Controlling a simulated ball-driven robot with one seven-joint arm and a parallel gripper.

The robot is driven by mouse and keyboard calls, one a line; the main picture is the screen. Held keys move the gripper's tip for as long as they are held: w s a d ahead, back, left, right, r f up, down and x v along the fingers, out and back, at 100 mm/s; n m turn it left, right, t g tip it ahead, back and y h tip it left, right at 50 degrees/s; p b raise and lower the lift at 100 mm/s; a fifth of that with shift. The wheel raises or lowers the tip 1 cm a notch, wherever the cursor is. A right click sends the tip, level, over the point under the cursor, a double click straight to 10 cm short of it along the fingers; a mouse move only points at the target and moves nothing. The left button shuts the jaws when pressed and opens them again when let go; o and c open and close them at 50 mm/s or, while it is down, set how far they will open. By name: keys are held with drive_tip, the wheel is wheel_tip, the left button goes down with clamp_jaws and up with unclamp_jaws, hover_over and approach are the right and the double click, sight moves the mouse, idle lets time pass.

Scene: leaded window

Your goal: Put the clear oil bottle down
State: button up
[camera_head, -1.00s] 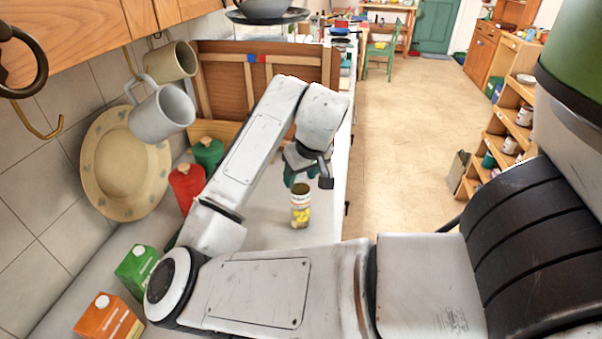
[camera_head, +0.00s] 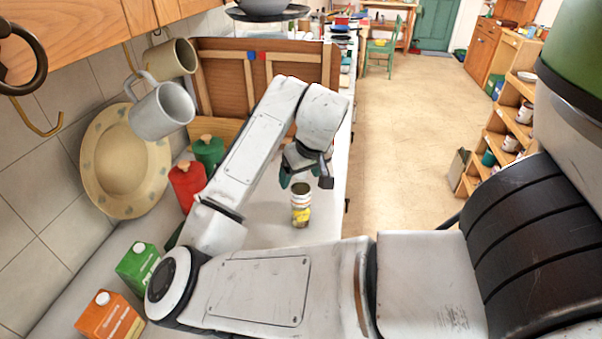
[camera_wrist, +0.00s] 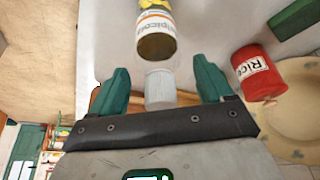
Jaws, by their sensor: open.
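The clear oil bottle (camera_head: 300,216) stands upright on the pale counter (camera_head: 262,215), below my gripper (camera_head: 305,183). It has dark golden contents and a white and yellow label. In the wrist view the bottle (camera_wrist: 156,24) points its pale cap (camera_wrist: 160,89) in between the two green fingers of my gripper (camera_wrist: 163,85). The fingers are open, with a gap on each side of the cap. In the head view the fingers and wrist hide the cap.
A red canister (camera_head: 187,186) and a green canister (camera_head: 208,152) stand left of my forearm. Green (camera_head: 137,266) and orange (camera_head: 108,316) cartons are nearer. A plate (camera_head: 122,170) leans on the wall under hanging mugs (camera_head: 162,110). A wooden frame (camera_head: 262,82) stands behind.

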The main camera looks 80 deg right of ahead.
drive_tip(key=v, duration=1.2)
drive_tip(key=shift+p, duration=0.45)
drive_tip(key=shift+r, duration=0.1)
